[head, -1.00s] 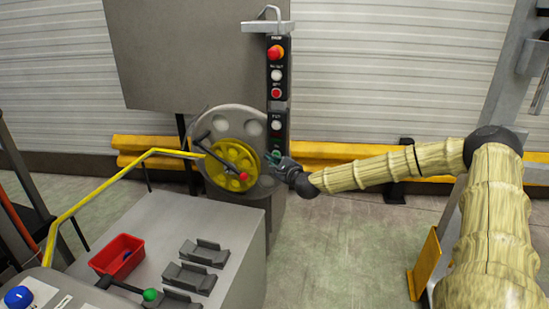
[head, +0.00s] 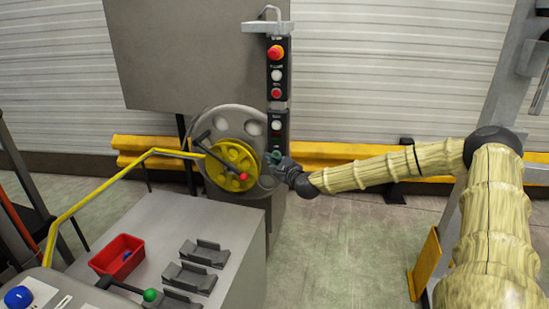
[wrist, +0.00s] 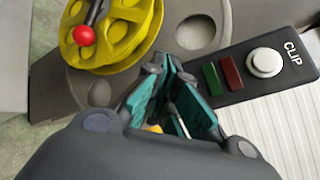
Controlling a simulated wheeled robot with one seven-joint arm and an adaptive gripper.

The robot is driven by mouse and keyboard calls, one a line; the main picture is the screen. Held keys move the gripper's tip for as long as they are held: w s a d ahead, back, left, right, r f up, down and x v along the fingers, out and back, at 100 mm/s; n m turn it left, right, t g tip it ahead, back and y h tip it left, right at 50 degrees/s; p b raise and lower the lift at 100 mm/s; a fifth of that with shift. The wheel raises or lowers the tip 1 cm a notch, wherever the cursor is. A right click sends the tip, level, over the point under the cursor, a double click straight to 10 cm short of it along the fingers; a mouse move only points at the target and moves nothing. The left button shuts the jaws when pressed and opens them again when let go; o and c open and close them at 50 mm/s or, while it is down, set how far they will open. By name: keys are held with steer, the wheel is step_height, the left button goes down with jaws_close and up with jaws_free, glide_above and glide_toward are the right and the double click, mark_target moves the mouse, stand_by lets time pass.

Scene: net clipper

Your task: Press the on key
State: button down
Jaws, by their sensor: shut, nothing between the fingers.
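A dark control panel in the wrist view carries a green rectangular key (wrist: 212,77) and a red rectangular key (wrist: 231,72), side by side. A round white button (wrist: 264,62) marked CLIP sits beyond them. No "on" lettering is readable on the keys. My gripper (wrist: 170,65) is shut and empty, its teal fingertips just left of the green key; I cannot tell whether they touch the panel. In the head view my gripper (head: 272,158) is at the lower part of the tall button column (head: 278,110), where the two keys are too small or hidden to tell.
A yellow wheel (head: 231,156) with a red-knobbed crank is close to the left of my gripper. A red emergency button (head: 276,52) tops the column. A grey bench (head: 215,225) with a red bin (head: 117,257) stands at lower left.

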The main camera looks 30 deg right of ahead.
steer(key=shift+w+d+b, duration=0.55)
steer(key=shift+d+b, duration=0.05)
steer(key=shift+b, duration=0.3)
stand_by(0.8)
steer(key=shift+s+a, duration=0.1)
stand_by(0.4)
steer(key=shift+s+a, duration=0.45)
steer(key=shift+a, duration=0.1)
steer(key=shift+s+a, duration=1.65)
steer(key=shift+a, duration=0.25)
